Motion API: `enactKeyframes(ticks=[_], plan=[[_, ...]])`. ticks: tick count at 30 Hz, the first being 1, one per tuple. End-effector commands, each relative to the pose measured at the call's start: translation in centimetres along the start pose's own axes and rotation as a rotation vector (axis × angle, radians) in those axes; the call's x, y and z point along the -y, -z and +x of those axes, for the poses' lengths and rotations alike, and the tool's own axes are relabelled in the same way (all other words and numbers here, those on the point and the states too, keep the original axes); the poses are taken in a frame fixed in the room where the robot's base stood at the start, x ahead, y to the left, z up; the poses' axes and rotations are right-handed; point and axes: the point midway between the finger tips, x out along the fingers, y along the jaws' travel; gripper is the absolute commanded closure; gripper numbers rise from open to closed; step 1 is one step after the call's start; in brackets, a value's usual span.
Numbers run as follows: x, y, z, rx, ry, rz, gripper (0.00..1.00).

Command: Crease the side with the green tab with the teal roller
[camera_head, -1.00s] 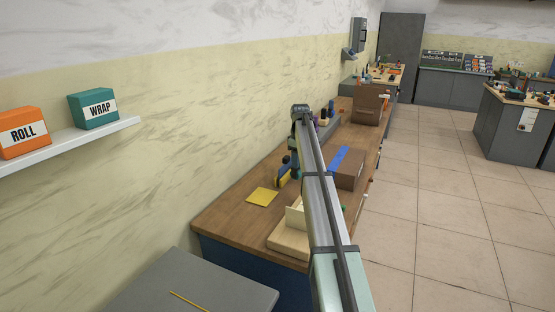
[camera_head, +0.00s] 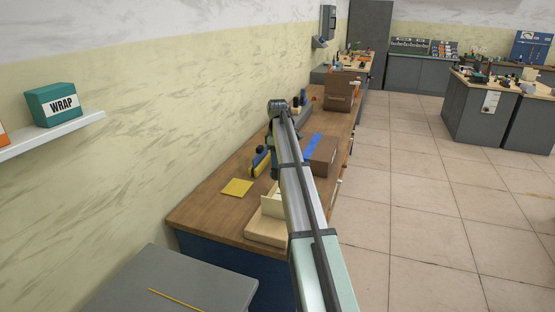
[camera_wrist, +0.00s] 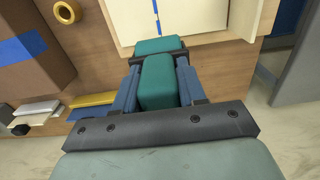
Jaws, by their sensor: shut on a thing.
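My gripper (camera_wrist: 158,75) is shut on the teal roller (camera_wrist: 157,85), whose wide teal end shows just beyond the fingers in the wrist view. The roller is over or at the near edge of a pale cream sheet or board (camera_wrist: 205,18) with a thin blue line; I cannot tell whether it touches. In the head view, a pale wooden jig (camera_head: 262,232) with an upright cream piece (camera_head: 272,204) stands at the bench's near end, partly behind my arm. No green tab can be made out.
A brown box (camera_head: 325,153) with blue tape stands farther along the bench. A yellow square (camera_head: 237,187) lies left of the jig. The wrist view shows a yellow ring (camera_wrist: 67,11) beside the board. A grey cabinet (camera_head: 170,285) stands at the near end.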

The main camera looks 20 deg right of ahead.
Motion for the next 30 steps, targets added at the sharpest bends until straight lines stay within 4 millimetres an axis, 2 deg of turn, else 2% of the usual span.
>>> enactKeyframes(ticks=[8,25,30], plan=[[0.0,0.0,1.5,0.000,0.000,0.000,1.00],[0.0,0.0,6.8,0.000,0.000,0.000,1.00],[0.0,0.0,6.7,0.000,-0.001,0.000,1.00]])
